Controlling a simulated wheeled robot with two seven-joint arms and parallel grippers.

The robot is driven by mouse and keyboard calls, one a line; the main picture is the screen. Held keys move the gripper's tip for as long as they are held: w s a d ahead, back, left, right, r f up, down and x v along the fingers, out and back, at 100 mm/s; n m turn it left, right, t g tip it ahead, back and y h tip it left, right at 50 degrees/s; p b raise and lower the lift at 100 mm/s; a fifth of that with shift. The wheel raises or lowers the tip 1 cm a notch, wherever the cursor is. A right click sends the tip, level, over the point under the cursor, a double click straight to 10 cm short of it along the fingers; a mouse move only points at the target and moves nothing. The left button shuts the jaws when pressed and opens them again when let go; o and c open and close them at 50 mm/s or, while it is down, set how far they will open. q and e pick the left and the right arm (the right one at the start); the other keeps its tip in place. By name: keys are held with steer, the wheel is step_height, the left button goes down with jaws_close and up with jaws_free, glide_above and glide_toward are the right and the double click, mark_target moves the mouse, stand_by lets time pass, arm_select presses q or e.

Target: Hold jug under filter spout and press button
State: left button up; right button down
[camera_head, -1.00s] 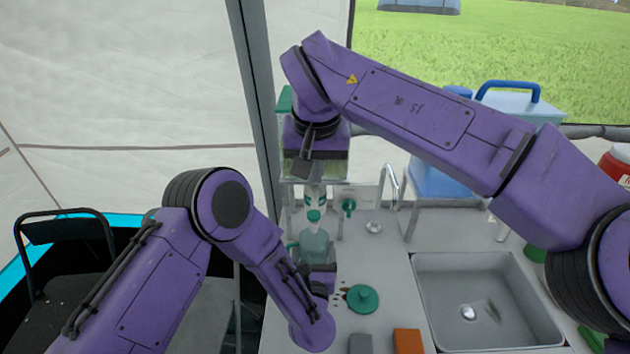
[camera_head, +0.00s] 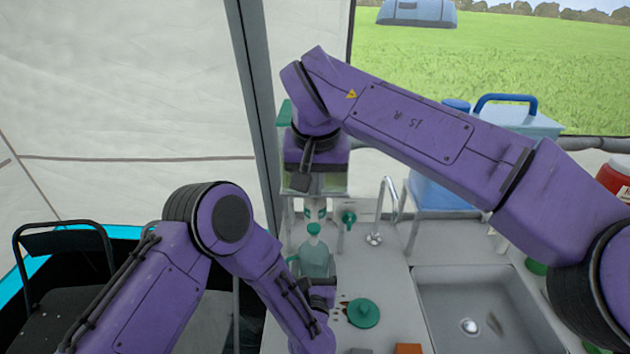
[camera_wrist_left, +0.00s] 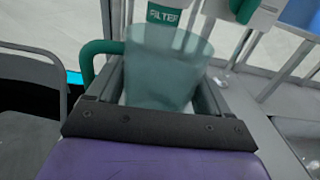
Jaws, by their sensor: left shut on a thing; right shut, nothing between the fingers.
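A translucent teal jug (camera_head: 315,262) is held upright by my left gripper (camera_head: 320,284) above the counter, below the filter unit (camera_head: 287,118). In the left wrist view the jug (camera_wrist_left: 165,75) sits between the fingers of my left gripper (camera_wrist_left: 160,98), with its green handle at the left and the FILTER label (camera_wrist_left: 163,14) just behind its rim. A green spout piece (camera_head: 314,229) shows above the jug; whether they touch is unclear. My right gripper (camera_head: 303,181) is shut and empty, pointing down in front of the filter tank. The button is not distinguishable, perhaps hidden by this gripper.
A green tap (camera_head: 348,218) and a metal faucet (camera_head: 383,215) stand right of the filter. A round green lid (camera_head: 363,313) lies on the counter (camera_head: 385,275). The sink (camera_head: 480,300) is at right. A black chair (camera_head: 65,260) stands at left.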

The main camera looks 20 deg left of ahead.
arm_select(q)
steer(key=shift+v, duration=5.05)
